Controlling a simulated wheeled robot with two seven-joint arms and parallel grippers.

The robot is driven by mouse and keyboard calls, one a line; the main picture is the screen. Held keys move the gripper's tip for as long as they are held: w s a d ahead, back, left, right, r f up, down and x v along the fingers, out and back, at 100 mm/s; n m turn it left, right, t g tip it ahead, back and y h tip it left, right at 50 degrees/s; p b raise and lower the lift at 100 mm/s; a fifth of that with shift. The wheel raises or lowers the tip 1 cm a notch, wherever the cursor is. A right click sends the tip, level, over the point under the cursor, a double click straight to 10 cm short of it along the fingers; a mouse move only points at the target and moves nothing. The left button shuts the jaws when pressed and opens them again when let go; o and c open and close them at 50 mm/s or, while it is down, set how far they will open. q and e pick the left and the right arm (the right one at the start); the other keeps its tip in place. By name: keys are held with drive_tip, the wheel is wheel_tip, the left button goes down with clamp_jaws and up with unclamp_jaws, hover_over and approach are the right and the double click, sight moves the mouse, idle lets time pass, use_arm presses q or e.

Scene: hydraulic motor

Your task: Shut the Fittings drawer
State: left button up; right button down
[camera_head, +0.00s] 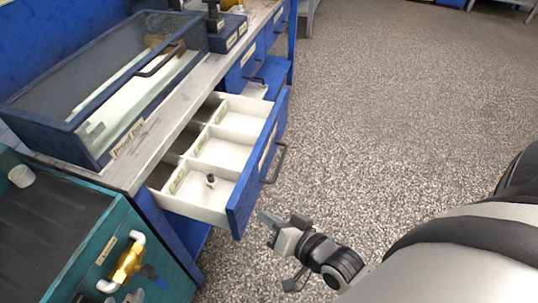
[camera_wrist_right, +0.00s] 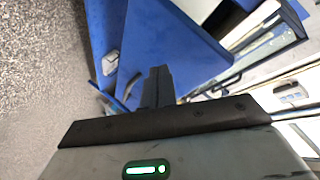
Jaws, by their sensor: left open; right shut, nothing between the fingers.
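A drawer with a blue front (camera_head: 258,170) and white inside is pulled well out from under the bench. The label on its front is too small to read. Its dark bar handle (camera_head: 279,163) is on the outer face. A small dark-and-metal fitting (camera_head: 210,180) stands in its nearest compartment. My right gripper (camera_head: 268,221) is shut and empty, low beside the near end of the drawer front. A gap seems to part them, but I cannot tell how deep. In the right wrist view its closed fingers (camera_wrist_right: 157,86) point at a blue panel (camera_wrist_right: 185,45). My left gripper is not in view.
A glass-topped blue case (camera_head: 110,85) sits on the bench (camera_head: 160,130). Other blue drawers (camera_head: 243,68) lie farther along. A teal cabinet (camera_head: 60,235) with brass piping (camera_head: 127,262) stands at the near left. The speckled floor (camera_head: 400,100) right of the drawer is clear.

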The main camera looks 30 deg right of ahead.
drive_tip(key=d+m+t+h+b, duration=0.1)
drive_tip(key=d+m+t+h, duration=0.3)
drive_tip(key=d+m, duration=0.85)
approach(268, 151)
drive_tip(key=w+d, duration=0.2)
drive_tip(key=d, duration=0.1)
drive_tip(key=w+a, duration=0.2)
drive_tip(key=w, duration=0.1)
drive_tip(key=shift+f+m+h, duration=0.1)
drive_tip(key=shift+m+h, duration=0.15)
drive_tip(key=shift+h, duration=0.05)
drive_tip(key=shift+w+a, duration=0.35)
drive_tip(key=shift+a, duration=0.05)
